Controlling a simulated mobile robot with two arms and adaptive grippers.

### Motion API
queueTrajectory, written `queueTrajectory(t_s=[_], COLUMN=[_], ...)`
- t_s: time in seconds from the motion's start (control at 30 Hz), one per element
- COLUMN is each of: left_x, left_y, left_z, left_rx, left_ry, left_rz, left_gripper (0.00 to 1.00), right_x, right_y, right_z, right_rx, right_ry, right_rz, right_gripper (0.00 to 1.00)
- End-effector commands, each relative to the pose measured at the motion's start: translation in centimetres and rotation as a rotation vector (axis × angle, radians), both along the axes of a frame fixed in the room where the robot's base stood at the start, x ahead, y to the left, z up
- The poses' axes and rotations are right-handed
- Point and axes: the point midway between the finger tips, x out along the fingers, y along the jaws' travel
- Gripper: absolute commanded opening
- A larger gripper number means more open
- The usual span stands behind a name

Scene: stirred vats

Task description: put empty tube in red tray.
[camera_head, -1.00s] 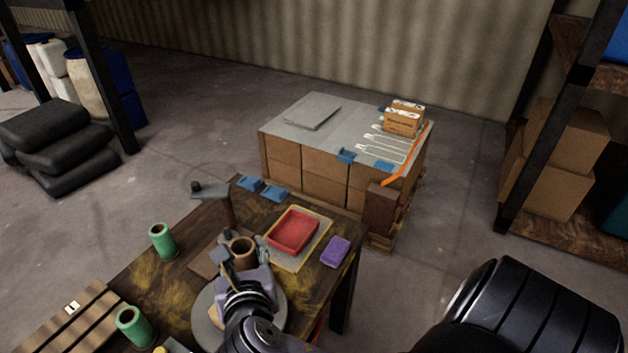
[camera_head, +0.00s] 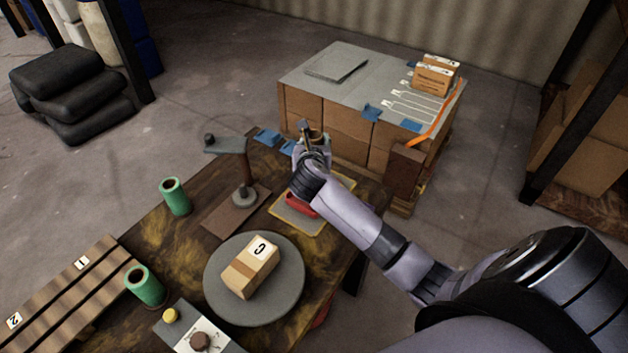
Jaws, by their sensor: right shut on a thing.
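My right gripper (camera_head: 309,141) is shut on a short brown tube (camera_head: 319,136). It holds the tube beyond the red tray in the picture, against the view of the carton stack; the height is hard to judge. The red tray (camera_head: 301,208) lies on a yellow-edged mat (camera_head: 293,226) on the dark wooden table, and my right forearm and wrist hide much of it. Two green tubes stand upright on the table, one farther back (camera_head: 175,197) and one nearer (camera_head: 146,287). My left gripper is not in view.
A carton marked C (camera_head: 249,268) sits on a round grey disc (camera_head: 288,306). A stand with a post (camera_head: 242,172) rises left of the mat. A slatted wooden rack (camera_head: 75,290) and a panel with knobs (camera_head: 208,340) lie at the front. A carton stack (camera_head: 303,110) stands behind.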

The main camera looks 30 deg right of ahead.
Motion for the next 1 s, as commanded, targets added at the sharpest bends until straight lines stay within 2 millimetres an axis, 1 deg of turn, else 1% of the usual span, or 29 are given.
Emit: queueTrajectory(t_s=[0.03, 0.1, 0.2, 0.3, 0.47, 0.7, 0.8, 1.0], left_x=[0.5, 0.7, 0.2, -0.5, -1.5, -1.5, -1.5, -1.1], left_y=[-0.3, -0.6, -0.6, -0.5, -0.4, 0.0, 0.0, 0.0], left_z=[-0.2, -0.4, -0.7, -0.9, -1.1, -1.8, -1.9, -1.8], left_rx=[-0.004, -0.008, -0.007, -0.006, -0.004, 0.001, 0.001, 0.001], left_ry=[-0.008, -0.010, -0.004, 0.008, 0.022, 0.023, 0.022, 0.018], left_rz=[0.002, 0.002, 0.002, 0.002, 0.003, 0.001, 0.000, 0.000], left_gripper=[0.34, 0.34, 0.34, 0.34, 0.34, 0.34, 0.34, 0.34], right_x=[-0.1, -0.1, -0.1, -0.1, 0.0, 0.0, 0.0, 0.0], right_y=[0.0, 0.0, 0.0, 0.1, 0.0, 0.1, 0.1, 0.1], right_z=[-1.7, -3.6, -5.9, -7.4, -8.6, -12.1, -12.6, -12.6], right_rx=[0.001, 0.002, 0.001, 0.001, 0.000, 0.000, 0.000, 0.000], right_ry=[0.006, 0.005, 0.004, 0.003, 0.000, 0.001, 0.000, -0.001], right_rz=[-0.001, -0.001, -0.001, 0.001, 0.001, 0.000, 0.001, 0.001], right_gripper=[0.14, 0.14, 0.14, 0.14, 0.14, 0.14, 0.14, 0.14])
